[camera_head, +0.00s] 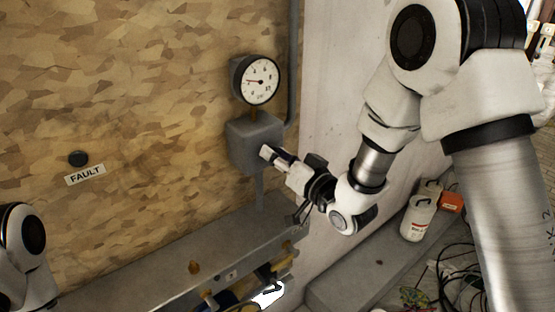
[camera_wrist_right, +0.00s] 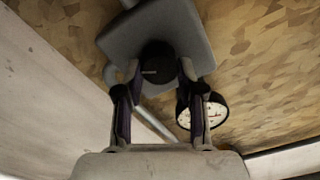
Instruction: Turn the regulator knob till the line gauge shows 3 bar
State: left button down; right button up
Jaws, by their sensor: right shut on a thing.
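The round line gauge (camera_head: 260,80) has a white face and a red needle that points left; its numbers are too small to read surely. It also shows in the right wrist view (camera_wrist_right: 213,114). Below it is the grey regulator body (camera_head: 243,137), also in the wrist view (camera_wrist_right: 186,28). The black regulator knob (camera_wrist_right: 157,60) sits on the body's front, between my right gripper's fingers (camera_wrist_right: 157,72). My right gripper (camera_head: 270,156) is shut on the knob, which the gripper hides in the head view. My left gripper is out of view.
A grey ledge (camera_head: 150,262) runs below the regulator. A dark round FAULT lamp (camera_head: 78,158) is on the patterned wall. A grey pipe (camera_head: 293,60) rises beside the gauge. White bottles (camera_head: 417,218) and an orange box (camera_head: 451,201) stand at right.

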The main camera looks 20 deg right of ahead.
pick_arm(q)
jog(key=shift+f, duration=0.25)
pick_arm(e)
jog(key=shift+f+m, duration=0.1)
jog(key=shift+m, duration=0.9)
jog(key=o, duration=1)
jog(key=shift+o, duration=0.7)
jog(key=shift+w, duration=0.15)
jog(key=v, duration=0.7)
jog(key=shift+s, duration=0.3)
jog(key=shift+w, duration=0.1)
